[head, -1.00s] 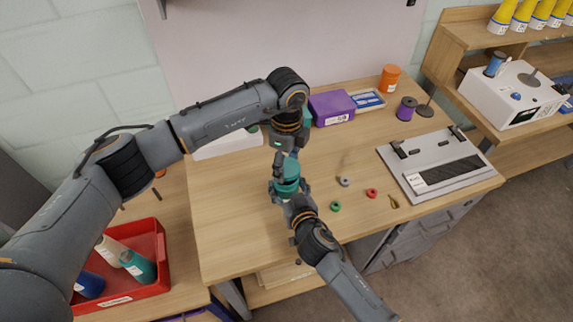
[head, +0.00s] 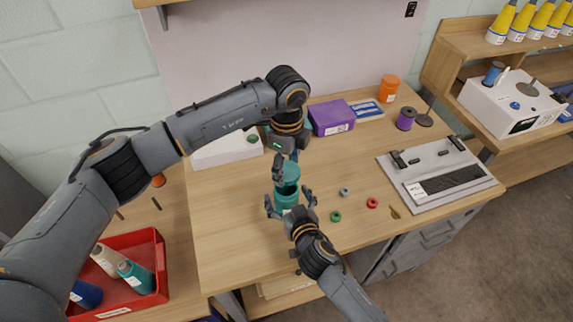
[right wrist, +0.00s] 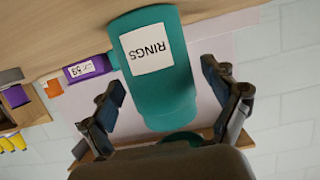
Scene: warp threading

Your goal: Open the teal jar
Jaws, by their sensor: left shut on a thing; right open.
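The teal jar (head: 287,201) stands upright on the table near its front left, with its dark mouth showing. My left gripper (head: 286,167) is shut on the teal lid (head: 288,176) and holds it just above the jar, seemingly clear of the rim. My right gripper (head: 291,207) is open, with its fingers on either side of the jar. In the right wrist view the jar (right wrist: 152,72) shows an upside-down "RINGS" label between the spread fingers (right wrist: 170,105), with visible gaps. The jar's contents cannot be made out.
Grey (head: 345,192), red (head: 372,202) and green (head: 336,216) rings lie right of the jar. A purple box (head: 331,117), an orange container (head: 389,88) and a purple spool (head: 406,118) stand behind. A grey board (head: 440,172) lies right; a red bin (head: 155,245) sits left.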

